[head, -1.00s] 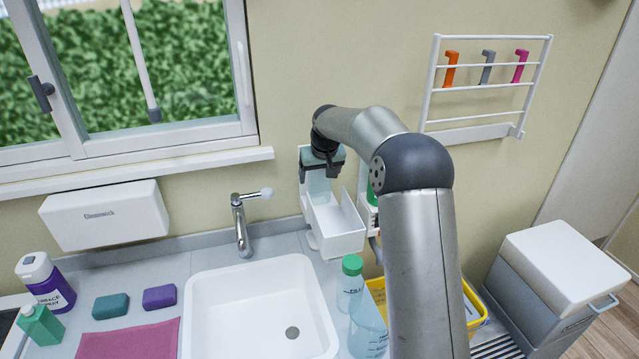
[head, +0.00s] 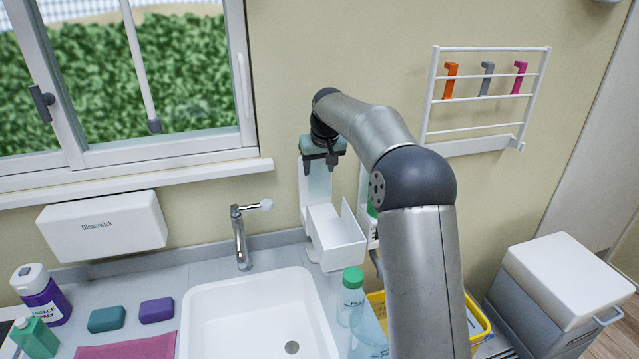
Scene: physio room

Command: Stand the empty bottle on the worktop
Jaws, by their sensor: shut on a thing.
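My gripper (head: 326,163) is at the wall, at the top of a white wall holder (head: 340,245). It is shut on a pale, see-through thing (head: 318,182) that looks like the empty bottle. This thing hangs upright below the jaws, in front of the holder's back plate and above its open box. Its lower end and any label are hard to make out. The grey worktop (head: 180,268) runs below, around the sink. A clear bottle with a green cap (head: 351,298) stands on it, right of the sink; my arm partly hides the area beside it.
The white sink (head: 250,320) and tap (head: 240,238) lie left of the holder. A yellow-rimmed crate (head: 477,312) is behind my arm. A purple spray bottle (head: 42,292), a green carton-like bottle (head: 35,338), two sponges (head: 107,319) and a pink cloth (head: 130,348) occupy the left.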

